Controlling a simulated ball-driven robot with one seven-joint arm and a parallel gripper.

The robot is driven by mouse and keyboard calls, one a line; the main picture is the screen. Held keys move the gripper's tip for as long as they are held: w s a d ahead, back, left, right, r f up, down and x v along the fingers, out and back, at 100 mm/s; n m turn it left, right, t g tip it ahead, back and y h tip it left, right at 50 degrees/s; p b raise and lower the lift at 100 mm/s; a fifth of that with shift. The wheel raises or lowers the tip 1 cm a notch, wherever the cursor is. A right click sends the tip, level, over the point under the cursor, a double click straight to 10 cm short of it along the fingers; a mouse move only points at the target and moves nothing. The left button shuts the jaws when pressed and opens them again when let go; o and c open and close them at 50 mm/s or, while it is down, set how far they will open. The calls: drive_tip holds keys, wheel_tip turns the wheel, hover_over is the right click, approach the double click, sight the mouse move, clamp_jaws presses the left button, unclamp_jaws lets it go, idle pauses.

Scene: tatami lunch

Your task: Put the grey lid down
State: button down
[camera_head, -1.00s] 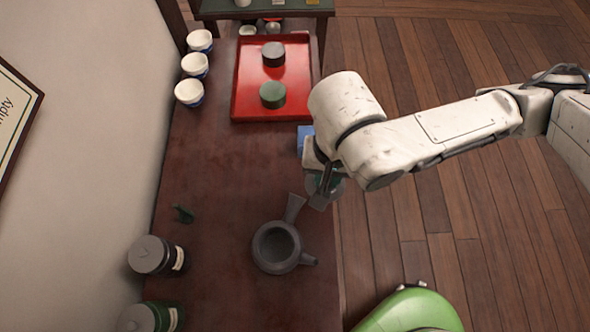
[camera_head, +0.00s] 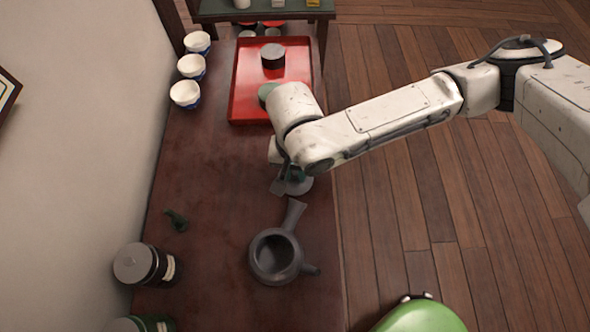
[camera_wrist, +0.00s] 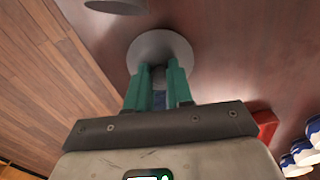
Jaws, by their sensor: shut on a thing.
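In the wrist view the lid (camera_wrist: 160,43) shows as a grey disc at the tips of my green fingers. My gripper (camera_wrist: 158,72) is shut on it; its fingers (camera_head: 292,174) are partly hidden by my wrist in the head view. I cannot tell whether the lid touches the table. The dark grey teapot (camera_head: 257,266) stands open and uncovered just nearer, its side handle pointing toward the lid.
A red tray (camera_head: 244,84) holds a dark canister (camera_head: 273,56) and a partly hidden green one (camera_head: 265,92). Bowls (camera_head: 187,94) line the left edge. A small dark green object (camera_head: 176,219) and a dark jar (camera_head: 134,263) sit at left. The mid-left table is clear.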

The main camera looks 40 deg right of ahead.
sight(294, 173)
drive_tip(key=shift+f, duration=0.25)
drive_tip(key=shift+f, duration=0.15)
drive_tip(key=c, duration=1)
unclamp_jaws()
wheel_tip(294, 173, up, 12)
drive_tip(key=p, duration=0.1)
